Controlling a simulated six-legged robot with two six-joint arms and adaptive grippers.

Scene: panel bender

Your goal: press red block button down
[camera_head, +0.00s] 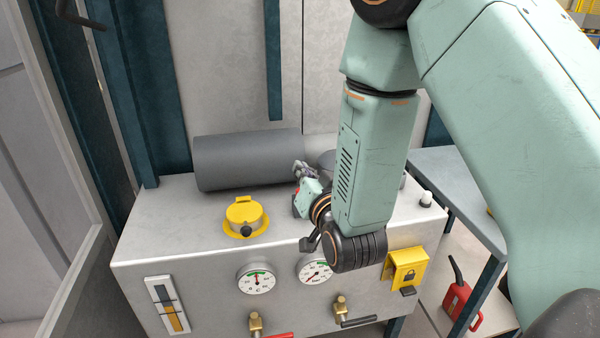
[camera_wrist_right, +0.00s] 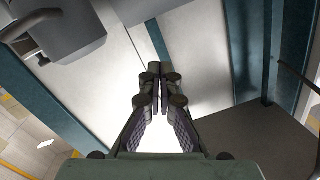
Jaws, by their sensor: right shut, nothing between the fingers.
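A small red patch (camera_head: 295,189) shows beside my right gripper, over the top of the grey metal cabinet (camera_head: 180,225). It is mostly hidden, and I cannot tell whether it is the red block button. My right gripper (camera_head: 301,168) is above the back part of the cabinet top, near the end of a dark cylinder. Its fingers are shut and empty, as the right wrist view (camera_wrist_right: 159,72) shows. I cannot tell whether they touch anything. No red button shows in the wrist view. My left gripper is not in view.
The dark grey cylinder (camera_head: 245,161) lies at the back of the cabinet. Gauges (camera_head: 256,279), a yellow lock box (camera_head: 407,268) and valves (camera_head: 256,325) line the front. A red can (camera_head: 461,302) stands at right.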

